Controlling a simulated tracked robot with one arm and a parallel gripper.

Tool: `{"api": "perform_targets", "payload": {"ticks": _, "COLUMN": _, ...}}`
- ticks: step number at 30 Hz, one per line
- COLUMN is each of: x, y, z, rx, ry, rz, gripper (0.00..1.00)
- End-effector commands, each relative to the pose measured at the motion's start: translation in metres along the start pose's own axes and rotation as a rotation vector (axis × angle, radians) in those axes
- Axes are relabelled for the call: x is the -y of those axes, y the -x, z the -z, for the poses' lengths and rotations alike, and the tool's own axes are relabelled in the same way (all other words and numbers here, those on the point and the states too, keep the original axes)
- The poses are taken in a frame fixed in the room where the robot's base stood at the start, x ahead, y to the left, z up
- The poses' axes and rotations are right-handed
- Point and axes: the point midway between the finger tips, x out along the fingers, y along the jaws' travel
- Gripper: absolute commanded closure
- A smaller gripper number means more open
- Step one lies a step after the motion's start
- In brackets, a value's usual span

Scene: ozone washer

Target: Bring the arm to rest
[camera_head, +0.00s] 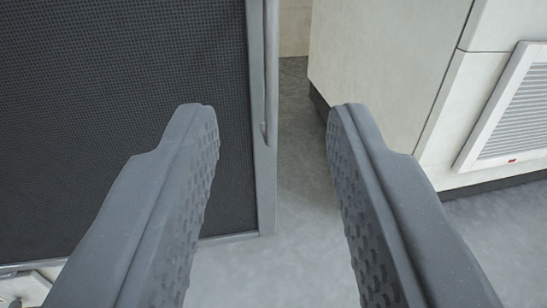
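My gripper (268,112) is in the lower middle of the head camera view. Its two grey fingers, with dimpled inner pads, stand wide apart. Nothing is between them; grey floor shows through the gap. The fingers appear apart from everything around them. The rest of my arm is out of view.
A dark mesh panel in a grey frame (266,190) fills the left side. A pale cabinet (385,60) stands at the right, with a white louvred vent (512,115) on its face. Grey floor (295,130) lies open between them.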

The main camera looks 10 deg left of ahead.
Motion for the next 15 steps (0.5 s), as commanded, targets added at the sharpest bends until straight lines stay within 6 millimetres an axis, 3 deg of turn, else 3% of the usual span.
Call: {"api": "perform_targets", "payload": {"ticks": 15, "x": -0.0016, "y": -0.0054, "z": 0.0063, "rx": -0.001, "ry": 0.003, "rz": -0.001, "gripper": 0.68}}
